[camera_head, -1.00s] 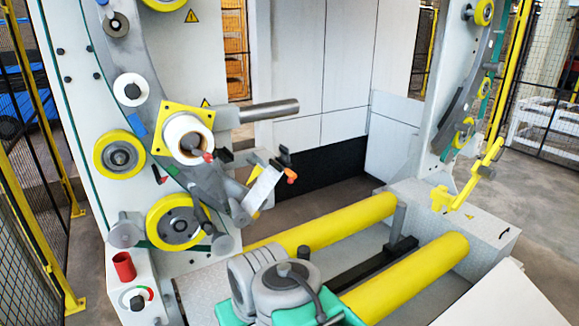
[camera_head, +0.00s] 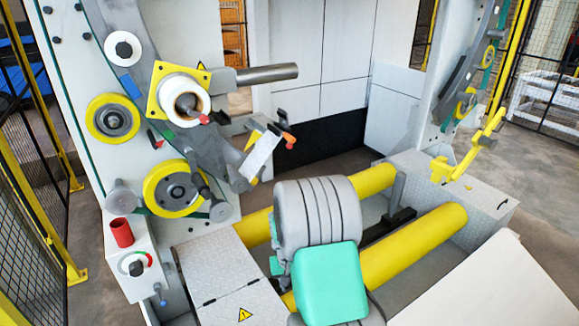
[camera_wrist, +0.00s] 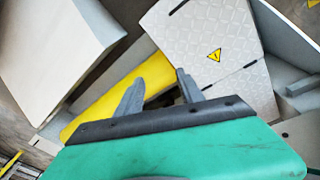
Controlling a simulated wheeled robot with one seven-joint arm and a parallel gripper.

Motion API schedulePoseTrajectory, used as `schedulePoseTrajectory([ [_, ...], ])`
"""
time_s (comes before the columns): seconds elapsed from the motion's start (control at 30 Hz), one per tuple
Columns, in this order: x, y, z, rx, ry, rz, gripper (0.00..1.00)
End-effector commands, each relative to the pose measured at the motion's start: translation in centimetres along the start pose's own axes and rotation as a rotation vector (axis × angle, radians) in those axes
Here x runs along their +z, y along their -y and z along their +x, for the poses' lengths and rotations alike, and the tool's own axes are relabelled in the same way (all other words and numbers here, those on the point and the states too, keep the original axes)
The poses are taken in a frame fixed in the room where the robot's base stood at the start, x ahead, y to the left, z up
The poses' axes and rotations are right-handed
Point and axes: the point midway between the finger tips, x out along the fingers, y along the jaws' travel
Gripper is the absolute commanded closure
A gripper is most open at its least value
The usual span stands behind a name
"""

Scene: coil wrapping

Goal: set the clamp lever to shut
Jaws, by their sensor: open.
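My gripper (camera_wrist: 158,78) is open and empty in the wrist view, its two grey fingers apart above a yellow roller and a plate. In the head view my arm hides its fingers. A small lever with an orange-red tip (camera_head: 288,141) sticks out at the right of the white flap on the machine. A red-tipped knob (camera_head: 203,119) sits at the front of the white roll (camera_head: 177,97). I cannot tell for certain which one is the clamp lever, or its setting. Neither shows in the wrist view, and my gripper is apart from both.
Two yellow rollers (camera_head: 412,249) lie across the machine bed. A tread plate with a warning triangle (camera_wrist: 214,55) lies beside them. A control box with a rotary switch (camera_head: 136,265) and a red cup (camera_head: 121,232) stands at left. A yellow arm (camera_head: 470,160) hangs at right.

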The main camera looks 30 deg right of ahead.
Motion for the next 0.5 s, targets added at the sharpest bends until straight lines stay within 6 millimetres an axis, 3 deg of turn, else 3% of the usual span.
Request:
schedulePoseTrajectory([
  [0.03,-4.2,-0.6,1.7,0.015,-0.103,0.031,0.55],
  [0.07,-7.0,-1.0,2.0,0.024,-0.181,0.048,0.55],
  [0.13,-13.7,-1.5,1.0,0.039,-0.379,0.084,0.55],
  [0.17,-16.4,-1.8,-0.1,0.042,-0.466,0.098,0.55],
  [0.23,-22.2,-2.4,-4.1,0.047,-0.671,0.132,0.55],
  [0.3,-27.3,-3.1,-9.2,0.046,-0.881,0.164,0.55],
  [0.4,-32.4,-4.1,-17.0,0.038,-1.180,0.201,0.55],
  [0.5,-33.6,-4.3,-21.2,0.015,-1.368,0.217,0.55],
])
